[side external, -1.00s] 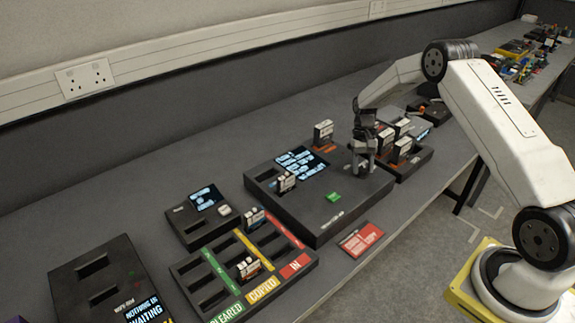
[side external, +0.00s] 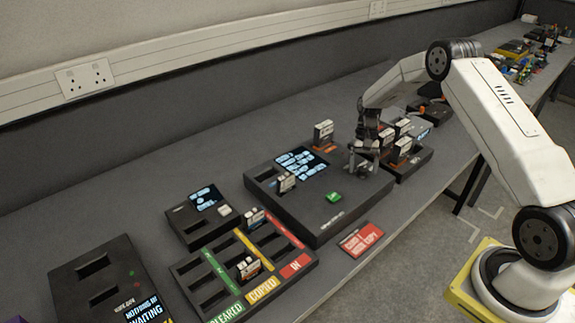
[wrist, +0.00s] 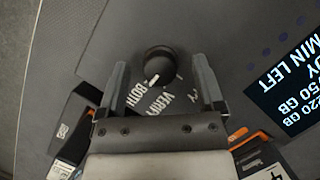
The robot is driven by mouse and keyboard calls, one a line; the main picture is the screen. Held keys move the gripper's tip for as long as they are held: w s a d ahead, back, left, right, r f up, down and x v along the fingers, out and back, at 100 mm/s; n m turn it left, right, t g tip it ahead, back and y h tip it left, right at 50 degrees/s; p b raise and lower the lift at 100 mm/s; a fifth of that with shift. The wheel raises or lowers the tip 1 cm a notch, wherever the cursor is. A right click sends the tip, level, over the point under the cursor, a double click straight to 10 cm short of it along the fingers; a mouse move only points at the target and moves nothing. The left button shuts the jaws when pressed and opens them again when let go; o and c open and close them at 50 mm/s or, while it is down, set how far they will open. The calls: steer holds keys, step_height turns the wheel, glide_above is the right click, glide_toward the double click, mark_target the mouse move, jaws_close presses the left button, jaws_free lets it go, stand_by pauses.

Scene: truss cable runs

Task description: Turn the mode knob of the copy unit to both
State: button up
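The copy unit (side external: 308,203) is a dark box with a lit screen (side external: 301,163), a green button (side external: 334,197) and a cartridge (side external: 286,182) standing in it. Its round black mode knob (wrist: 159,63) shows in the wrist view, with labels reading BOTH (wrist: 136,96) and VERIFY (wrist: 162,102) beside it. Small white marks show at the knob's lower edge; I cannot tell which label it points at. My gripper (wrist: 159,72) is open, one finger on each side of the knob, with gaps visible. In the side view my gripper (side external: 364,165) is low over the unit's right end and hides the knob.
Several cartridges stand in a dark rack (side external: 413,163) close to my gripper on the right. One more cartridge (side external: 323,133) stands behind the unit. A sorting tray (side external: 213,303) with coloured labels and a red card (side external: 361,239) lie in front. Clear table is at the back left.

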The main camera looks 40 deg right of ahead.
stand_by(0.3)
steer(key=v, duration=0.8)
steer(key=shift+s+a, duration=0.1)
stand_by(0.4)
steer(key=s+a+r+n+t+h, duration=0.1)
steer(key=s+a+r+n, duration=0.15)
steer(key=a, duration=0.45)
steer(key=s+a+r+n+t+h, duration=0.2)
steer(key=s+a+r, duration=0.1)
steer(key=a, duration=0.3)
steer(key=s+a+n+t, duration=0.1)
steer(key=s+a+n, duration=0.1)
steer(key=s+a, duration=0.2)
steer(key=s+a+r+n+t, duration=0.1)
steer(key=s+a, duration=0.3)
steer(key=s, duration=0.5)
steer(key=shift+a+n+t, duration=0.4)
steer(key=shift+n, duration=0.45)
